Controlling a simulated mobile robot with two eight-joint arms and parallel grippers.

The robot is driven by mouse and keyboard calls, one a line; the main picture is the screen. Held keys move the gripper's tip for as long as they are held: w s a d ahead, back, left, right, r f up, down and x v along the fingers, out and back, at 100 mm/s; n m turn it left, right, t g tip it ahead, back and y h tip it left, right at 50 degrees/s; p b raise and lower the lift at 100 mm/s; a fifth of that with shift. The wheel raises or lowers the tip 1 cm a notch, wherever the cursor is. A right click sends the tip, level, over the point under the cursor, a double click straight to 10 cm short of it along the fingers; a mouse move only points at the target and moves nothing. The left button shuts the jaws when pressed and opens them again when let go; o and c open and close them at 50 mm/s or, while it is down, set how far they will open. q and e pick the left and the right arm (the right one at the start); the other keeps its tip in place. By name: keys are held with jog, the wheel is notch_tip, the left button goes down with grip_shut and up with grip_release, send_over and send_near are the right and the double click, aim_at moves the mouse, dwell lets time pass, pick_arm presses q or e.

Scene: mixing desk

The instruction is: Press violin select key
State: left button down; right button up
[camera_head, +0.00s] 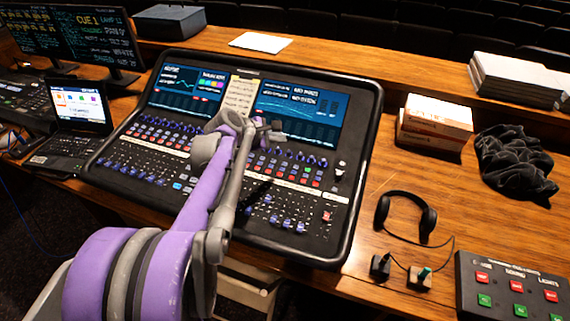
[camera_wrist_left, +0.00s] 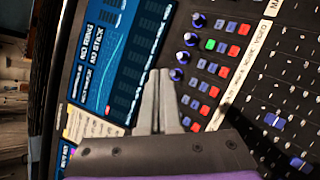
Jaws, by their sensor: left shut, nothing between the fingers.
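The mixing desk (camera_head: 349,225) is a large black console with two screens at its back and rows of blue knobs, small coloured keys and faders. My left gripper (camera_head: 272,130) is over the console, just below the right screen (camera_head: 300,108). In the left wrist view its two grey fingers (camera_wrist_left: 160,75) are together and empty, beside a row of blue knobs and red and green keys (camera_wrist_left: 210,44). I cannot tell which key is the violin select key; the labels are too small to read. Contact with the panel cannot be told. My right gripper is in neither view.
Headphones (camera_head: 408,214), white boxes (camera_head: 435,122) and a dark cloth (camera_head: 515,165) lie right of the console. A button box (camera_head: 515,290) is at the front right. A laptop (camera_head: 79,112) and monitors (camera_head: 97,40) stand at left. My left arm covers part of the console.

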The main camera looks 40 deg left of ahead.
pick_arm(q)
jog(key=b, duration=0.5)
send_over(285, 164)
jog(key=s, duration=0.2)
jog(key=f, duration=0.7)
jog(key=shift+w+a+f, duration=0.1)
jog(key=shift+a+f, duration=0.05)
jog(key=shift+a, duration=0.1)
jog(key=shift+w+f, duration=0.1)
jog(key=shift+f, duration=0.5)
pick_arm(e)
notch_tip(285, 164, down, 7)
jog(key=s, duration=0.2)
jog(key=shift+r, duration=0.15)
pick_arm(q)
jog(key=shift+f, duration=0.1)
jog(key=shift+f+b, duration=0.3)
jog(key=shift+b, duration=0.05)
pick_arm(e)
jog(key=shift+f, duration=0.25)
